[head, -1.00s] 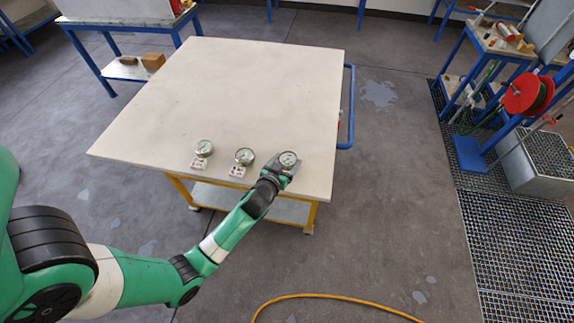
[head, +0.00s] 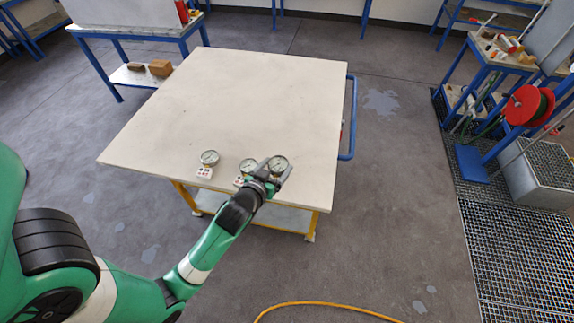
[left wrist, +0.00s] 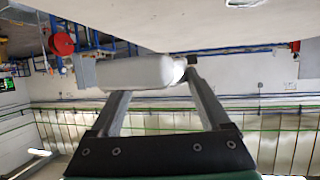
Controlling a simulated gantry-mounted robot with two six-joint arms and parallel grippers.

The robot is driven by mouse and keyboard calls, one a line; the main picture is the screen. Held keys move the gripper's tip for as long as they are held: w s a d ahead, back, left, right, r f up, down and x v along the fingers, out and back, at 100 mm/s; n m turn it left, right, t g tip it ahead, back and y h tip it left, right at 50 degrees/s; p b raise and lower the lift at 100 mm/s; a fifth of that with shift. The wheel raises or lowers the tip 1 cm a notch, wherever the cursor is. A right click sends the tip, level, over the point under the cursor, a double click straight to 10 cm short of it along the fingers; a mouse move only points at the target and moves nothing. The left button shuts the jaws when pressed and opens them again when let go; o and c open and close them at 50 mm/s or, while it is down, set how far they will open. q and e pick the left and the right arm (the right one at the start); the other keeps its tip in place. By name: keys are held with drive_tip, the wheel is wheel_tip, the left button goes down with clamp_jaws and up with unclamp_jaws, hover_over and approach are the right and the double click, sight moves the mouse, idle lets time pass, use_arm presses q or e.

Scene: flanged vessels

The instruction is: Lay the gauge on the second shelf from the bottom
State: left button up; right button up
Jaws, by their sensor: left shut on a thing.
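My left gripper (head: 272,174) is shut on the rightmost round gauge (head: 278,164), with its pale dial facing up, near the front edge of the cream table (head: 235,95). The gauge looks larger than before and seems lifted off the top. In the left wrist view the gauge body (left wrist: 130,73) shows as a pale grey rounded shape between the fingers of my left gripper (left wrist: 155,85). My right gripper is not in view. No shelf rack is clearly identifiable.
The table has a lower shelf (head: 275,217) on a yellow frame and a blue handle (head: 349,120) at right. The rest of its top is clear. Blue benches stand at back left and right, with a red reel (head: 525,105). A yellow hose (head: 330,304) lies on the floor.

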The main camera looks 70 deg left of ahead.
use_arm(q)
drive_tip(key=s+d+r, duration=0.3)
drive_tip(key=s, duration=0.4)
drive_tip(key=shift+d, duration=0.25)
